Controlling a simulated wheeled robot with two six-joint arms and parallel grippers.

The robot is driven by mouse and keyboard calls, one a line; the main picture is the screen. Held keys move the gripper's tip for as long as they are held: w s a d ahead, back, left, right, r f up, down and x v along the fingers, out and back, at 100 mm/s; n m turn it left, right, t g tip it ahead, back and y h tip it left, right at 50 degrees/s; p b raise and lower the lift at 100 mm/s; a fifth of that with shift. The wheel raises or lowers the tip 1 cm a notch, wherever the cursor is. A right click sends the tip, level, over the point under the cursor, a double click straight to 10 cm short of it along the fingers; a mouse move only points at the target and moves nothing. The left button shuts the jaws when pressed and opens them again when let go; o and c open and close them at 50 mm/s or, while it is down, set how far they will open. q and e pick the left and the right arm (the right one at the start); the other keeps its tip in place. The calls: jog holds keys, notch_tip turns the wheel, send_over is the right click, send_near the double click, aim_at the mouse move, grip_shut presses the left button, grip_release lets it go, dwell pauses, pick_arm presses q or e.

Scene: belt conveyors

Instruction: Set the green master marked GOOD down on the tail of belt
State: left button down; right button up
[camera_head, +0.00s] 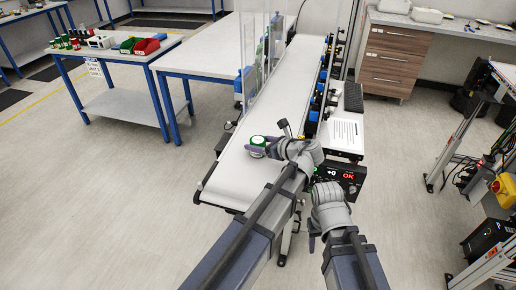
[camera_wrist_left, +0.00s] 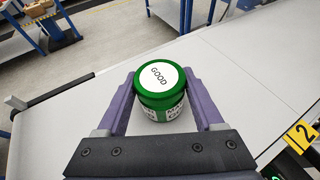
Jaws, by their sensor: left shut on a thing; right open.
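The green master (camera_head: 257,142) is a small green jar with a white lid label. In the left wrist view the jar (camera_wrist_left: 160,88) stands upright, and its label reads GOOD. My left gripper (camera_head: 260,147) is shut on it, with a purple finger at each side. The jar is over the near end, or tail, of the white belt (camera_head: 235,180). I cannot tell whether its base touches the belt. My right gripper (camera_head: 314,238) is open and empty, low beside the belt's right edge; its fingers are small in the head view.
A control box (camera_head: 340,178) with a red OK display stands right of the belt. Clear panels (camera_head: 262,50) flank the belt farther up. A blue-legged table (camera_head: 120,60) with red and green bins is at left. The belt around the jar is clear.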

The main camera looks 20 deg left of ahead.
pick_arm(q)
jog(key=shift+r, duration=0.1)
jog(key=shift+c, duration=2.4)
grip_release()
jog(key=shift+f, duration=0.25)
jog(key=o, duration=0.5)
jog(key=shift+r, duration=0.1)
jog(key=shift+c, duration=0.2)
